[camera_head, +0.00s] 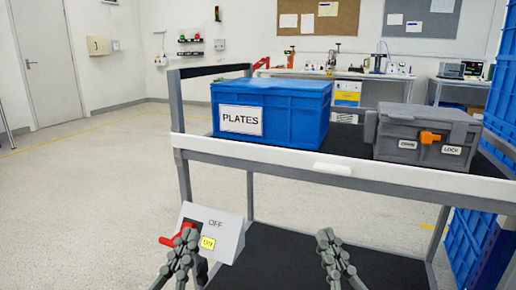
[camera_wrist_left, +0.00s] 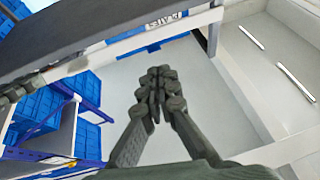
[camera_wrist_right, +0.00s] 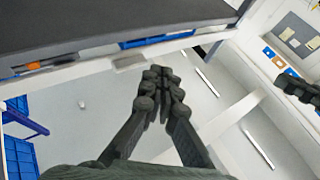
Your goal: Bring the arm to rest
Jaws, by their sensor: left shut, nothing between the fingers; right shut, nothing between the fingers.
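A light grey switch panel (camera_head: 222,227) with an OFF label and a yellow ON label (camera_head: 208,243) is fixed low at the left of the cart. Its red handle (camera_head: 166,241) points left. My left gripper (camera_head: 187,236) overlaps the handle in the head view and hides part of it. The left wrist view shows these fingers (camera_wrist_left: 158,82) shut and empty, with no switch in sight. My right gripper (camera_head: 327,238) is in front of the cart, right of the panel. Its fingers (camera_wrist_right: 158,82) are shut and empty in the right wrist view.
The cart (camera_head: 350,179) carries a blue PLATES crate (camera_head: 285,105) and a grey toolbox (camera_head: 423,138) with an orange latch on its upper shelf. Blue crates (camera_head: 470,245) stand at the right edge. The floor (camera_head: 75,205) to the left is clear.

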